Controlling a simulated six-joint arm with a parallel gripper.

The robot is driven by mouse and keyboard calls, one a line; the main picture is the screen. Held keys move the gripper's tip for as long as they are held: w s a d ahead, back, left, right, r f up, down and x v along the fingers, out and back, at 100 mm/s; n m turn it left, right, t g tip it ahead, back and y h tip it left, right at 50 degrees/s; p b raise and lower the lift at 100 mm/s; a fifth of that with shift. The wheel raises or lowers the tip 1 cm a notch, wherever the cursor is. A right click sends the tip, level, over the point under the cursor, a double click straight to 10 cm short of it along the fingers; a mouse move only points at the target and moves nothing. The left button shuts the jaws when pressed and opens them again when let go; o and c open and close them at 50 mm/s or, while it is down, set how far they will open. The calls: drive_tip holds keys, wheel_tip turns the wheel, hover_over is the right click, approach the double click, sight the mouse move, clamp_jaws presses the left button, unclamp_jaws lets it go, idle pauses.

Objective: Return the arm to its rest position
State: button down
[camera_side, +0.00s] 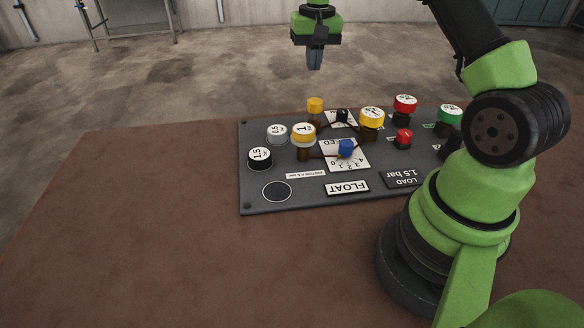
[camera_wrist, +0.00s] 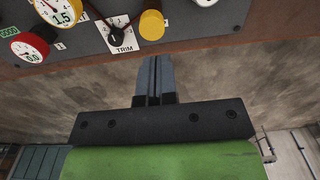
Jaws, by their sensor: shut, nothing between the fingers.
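My gripper (camera_side: 314,60) hangs in the air above the far edge of the dark control panel (camera_side: 258,122) in the side view, pointing down. Its fingers are together with nothing between them. In the wrist view my gripper (camera_wrist: 155,70) also shows shut, with the panel's edge beyond the fingertips and bare floor behind them. The fingers are apart from the panel and its knobs.
The panel lies on a brown table (camera_side: 130,220) and carries a blue knob (camera_side: 347,149), a red-topped gauge (camera_side: 405,104), a yellow-topped gauge (camera_side: 371,117) and a yellow knob (camera_side: 315,104). The table's left side is clear.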

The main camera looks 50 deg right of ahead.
drive_tip(key=s+a+r+n+t, duration=0.1)
drive_tip(key=s+a+r+t, duration=0.15)
drive_tip(key=a+r, duration=0.4)
drive_tip(key=s+a+r+n+t, duration=0.1)
drive_tip(key=s+a+r, duration=0.3)
drive_tip(key=a+r, duration=0.25)
drive_tip(key=s+a+n+t+y, duration=0.2)
drive_tip(key=s+a, duration=0.6)
drive_tip(key=s, duration=0.6)
drive_tip(key=shift+a+r+n+t, duration=0.15)
drive_tip(key=shift+r+n+t, duration=0.15)
drive_tip(key=shift+t, duration=0.35)
drive_tip(key=shift+s, duration=0.1)
